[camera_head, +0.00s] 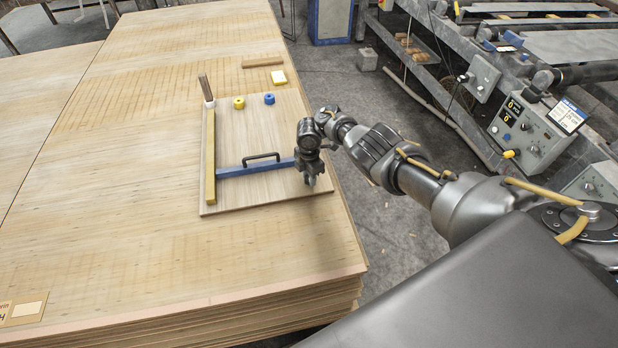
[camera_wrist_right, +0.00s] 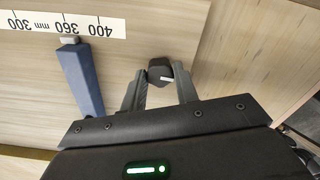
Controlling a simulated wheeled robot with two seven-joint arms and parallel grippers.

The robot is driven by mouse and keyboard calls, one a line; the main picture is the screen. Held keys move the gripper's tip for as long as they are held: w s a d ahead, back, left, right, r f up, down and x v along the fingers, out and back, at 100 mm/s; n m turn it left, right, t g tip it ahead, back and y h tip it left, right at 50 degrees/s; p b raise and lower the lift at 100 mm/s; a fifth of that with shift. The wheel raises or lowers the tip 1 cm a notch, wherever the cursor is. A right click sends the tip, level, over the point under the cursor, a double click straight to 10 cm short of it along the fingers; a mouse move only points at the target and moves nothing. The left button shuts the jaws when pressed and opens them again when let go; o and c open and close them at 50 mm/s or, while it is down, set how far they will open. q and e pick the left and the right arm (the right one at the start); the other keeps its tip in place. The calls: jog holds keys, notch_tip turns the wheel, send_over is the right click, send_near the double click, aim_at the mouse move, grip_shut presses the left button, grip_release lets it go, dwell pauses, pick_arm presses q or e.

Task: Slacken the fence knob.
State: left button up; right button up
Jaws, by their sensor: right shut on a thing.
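The fence is a blue bar (camera_head: 255,169) with a black bow handle (camera_head: 261,158), lying across a light wooden board (camera_head: 255,125). My right gripper (camera_head: 312,178) is over the board's right side, at the bar's right end. In the wrist view the right gripper's fingers (camera_wrist_right: 160,82) are shut on a dark knob (camera_wrist_right: 159,68) with a white mark on it. The blue bar (camera_wrist_right: 80,78) shows left of the fingers there, beside a white millimetre scale (camera_wrist_right: 70,22). In the head view the knob is hidden behind my gripper. My left gripper is not in view.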

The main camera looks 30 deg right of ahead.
jog(key=shift+n, duration=0.6)
jog(key=o, duration=1)
notch_tip(320, 180, up, 11)
jog(key=p, duration=0.3)
jog(key=shift+f+p, duration=0.1)
jog(key=shift+p, duration=0.2)
